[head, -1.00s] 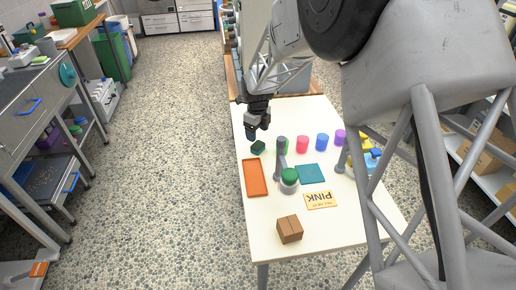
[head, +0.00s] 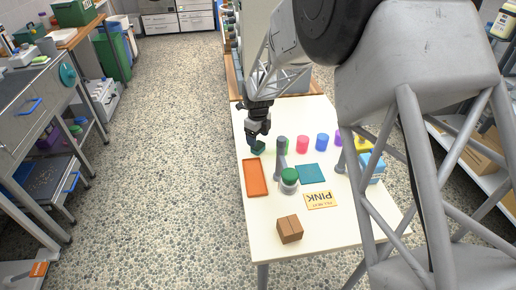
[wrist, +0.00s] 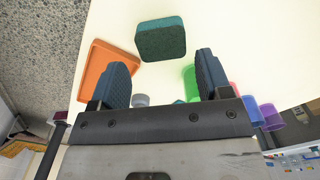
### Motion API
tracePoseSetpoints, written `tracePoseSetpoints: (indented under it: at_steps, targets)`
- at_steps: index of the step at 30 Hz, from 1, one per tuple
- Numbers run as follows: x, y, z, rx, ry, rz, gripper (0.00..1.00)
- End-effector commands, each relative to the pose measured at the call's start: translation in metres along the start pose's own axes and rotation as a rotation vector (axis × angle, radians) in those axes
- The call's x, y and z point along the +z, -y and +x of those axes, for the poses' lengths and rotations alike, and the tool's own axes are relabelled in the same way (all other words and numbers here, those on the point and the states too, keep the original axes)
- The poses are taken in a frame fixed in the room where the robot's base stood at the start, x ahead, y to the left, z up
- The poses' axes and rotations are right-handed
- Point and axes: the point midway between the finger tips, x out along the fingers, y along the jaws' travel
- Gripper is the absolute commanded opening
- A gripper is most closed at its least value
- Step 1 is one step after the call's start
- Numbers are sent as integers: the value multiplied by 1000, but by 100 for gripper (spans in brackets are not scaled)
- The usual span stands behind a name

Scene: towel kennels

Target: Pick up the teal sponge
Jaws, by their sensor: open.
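The teal sponge (wrist: 161,40) is a dark green-teal block on the white table. In the wrist view it lies just beyond my two fingertips, roughly centred between them. In the head view the sponge (head: 258,148) is small and partly hidden by my gripper (head: 256,138), which hangs just above and beside it. In the wrist view my gripper (wrist: 160,73) is open, with nothing between its fingers.
An orange tray (head: 246,179) lies in front of the sponge. To the right are several coloured cups (head: 302,144), grey posts, a teal mat (head: 316,173), a sign (head: 320,200) and a brown box (head: 289,229). The table's left edge is close to the sponge.

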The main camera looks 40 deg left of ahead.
Motion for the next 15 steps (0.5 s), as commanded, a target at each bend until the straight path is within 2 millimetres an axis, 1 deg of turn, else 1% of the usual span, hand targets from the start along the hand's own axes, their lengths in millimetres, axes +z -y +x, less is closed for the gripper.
tracePoseSetpoints:
  at_steps: [5,15]
  targets:
    - [0,0,10,2,-2,0,71]
    - [0,2,45,0,0,0,71]
